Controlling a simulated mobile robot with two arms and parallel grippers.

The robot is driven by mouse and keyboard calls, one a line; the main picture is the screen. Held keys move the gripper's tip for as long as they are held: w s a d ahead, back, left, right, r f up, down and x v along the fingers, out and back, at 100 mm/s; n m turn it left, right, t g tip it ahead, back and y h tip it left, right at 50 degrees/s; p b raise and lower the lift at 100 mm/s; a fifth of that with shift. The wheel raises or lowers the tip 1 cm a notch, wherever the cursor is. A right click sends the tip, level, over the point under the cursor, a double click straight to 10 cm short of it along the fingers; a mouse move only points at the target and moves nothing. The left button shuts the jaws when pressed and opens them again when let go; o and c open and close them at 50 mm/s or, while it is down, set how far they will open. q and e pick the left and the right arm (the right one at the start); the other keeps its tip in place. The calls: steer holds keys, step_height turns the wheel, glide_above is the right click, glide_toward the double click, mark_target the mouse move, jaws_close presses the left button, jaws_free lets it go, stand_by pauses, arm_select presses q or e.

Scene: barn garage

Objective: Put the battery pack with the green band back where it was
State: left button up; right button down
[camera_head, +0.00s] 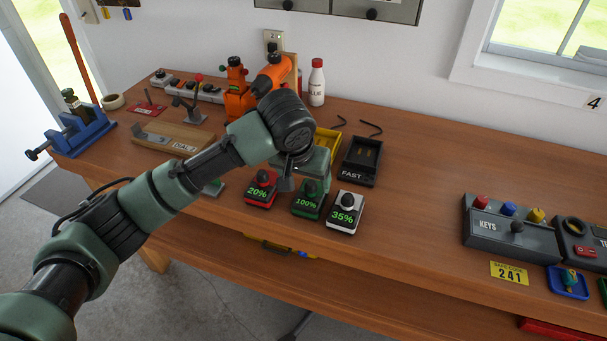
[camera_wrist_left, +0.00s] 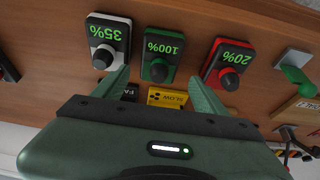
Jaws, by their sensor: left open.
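The battery pack with the green band (camera_head: 307,210) stands near the table's front edge and reads 100%. It sits between a red-banded pack (camera_head: 260,190) reading 20% and a white-banded pack (camera_head: 344,215) reading 35%. My left gripper (camera_head: 306,184) is open and empty above the green-banded pack. In the left wrist view its fingers (camera_wrist_left: 161,78) point towards the green-banded pack (camera_wrist_left: 162,46), one to each side; contact cannot be told. A black FAST charger (camera_head: 358,173) and a yellow SLOW charger (camera_head: 328,142) stand behind; the arm partly hides the SLOW one. My right gripper is out of view.
An orange drill (camera_head: 272,74), a white glue bottle (camera_head: 317,83) and a power strip (camera_head: 210,91) stand at the back. A blue vise (camera_head: 85,132) is at the left. A grey KEYS box (camera_head: 508,235) is at the right. The table between chargers and KEYS box is clear.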

arm_select(q)
steer(key=shift+v, duration=2)
steer(key=shift+f, duration=0.1)
